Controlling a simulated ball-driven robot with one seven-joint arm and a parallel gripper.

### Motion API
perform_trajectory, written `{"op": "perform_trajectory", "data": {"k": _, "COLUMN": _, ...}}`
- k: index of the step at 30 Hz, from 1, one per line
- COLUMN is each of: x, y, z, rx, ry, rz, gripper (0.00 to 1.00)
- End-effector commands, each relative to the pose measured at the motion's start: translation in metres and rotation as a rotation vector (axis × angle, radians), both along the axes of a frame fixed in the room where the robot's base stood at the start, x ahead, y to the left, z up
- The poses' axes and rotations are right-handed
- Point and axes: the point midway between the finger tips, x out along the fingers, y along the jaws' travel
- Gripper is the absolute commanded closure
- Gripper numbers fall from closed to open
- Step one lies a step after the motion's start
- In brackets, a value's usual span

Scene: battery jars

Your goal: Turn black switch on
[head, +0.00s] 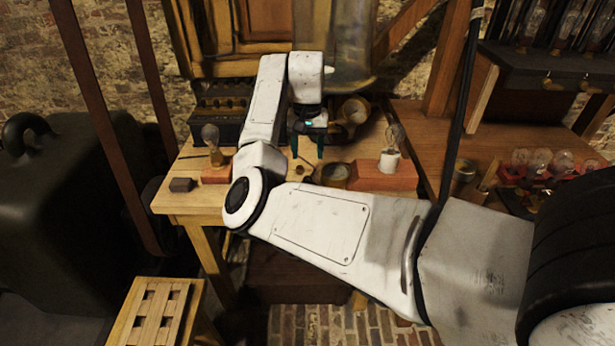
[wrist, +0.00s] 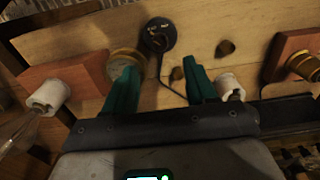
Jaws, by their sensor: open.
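A round black piece with a lever-like top and a dark wire, which looks like the black switch (wrist: 158,36), lies on the wooden table in the wrist view. It is beyond my fingertips and apart from them. Its on or off state is too small to tell. In the head view only a dark bit near the table's front edge shows there, mostly hidden by my arm. My gripper (head: 307,150), with two teal fingers, is open and empty above the table; it also shows in the wrist view (wrist: 163,75).
A brass-coloured round part (wrist: 124,64) stands close by the left finger in the wrist view. Red blocks with bulbs stand left (head: 215,173) and right (head: 370,178) on the table (head: 180,205).

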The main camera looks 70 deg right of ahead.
Motion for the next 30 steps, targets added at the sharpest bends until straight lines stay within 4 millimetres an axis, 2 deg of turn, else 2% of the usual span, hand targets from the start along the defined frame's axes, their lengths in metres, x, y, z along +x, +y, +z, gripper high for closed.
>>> {"op": "perform_trajectory", "data": {"k": 9, "x": 0.0, "y": 0.001, "z": -0.057, "rx": 0.001, "ry": 0.002, "rz": 0.002, "gripper": 0.44}}
{"op": "perform_trajectory", "data": {"k": 15, "x": 0.0, "y": 0.001, "z": -0.084, "rx": 0.001, "ry": 0.0, "rz": 0.001, "gripper": 0.44}}
{"op": "perform_trajectory", "data": {"k": 21, "x": 0.0, "y": 0.001, "z": -0.094, "rx": 0.0, "ry": 0.0, "rz": 0.001, "gripper": 0.44}}
{"op": "perform_trajectory", "data": {"k": 28, "x": 0.0, "y": 0.001, "z": -0.094, "rx": -0.001, "ry": 0.0, "rz": 0.0, "gripper": 0.44}}
{"op": "perform_trajectory", "data": {"k": 30, "x": 0.0, "y": 0.001, "z": -0.094, "rx": -0.001, "ry": 0.0, "rz": 0.0, "gripper": 0.49}}
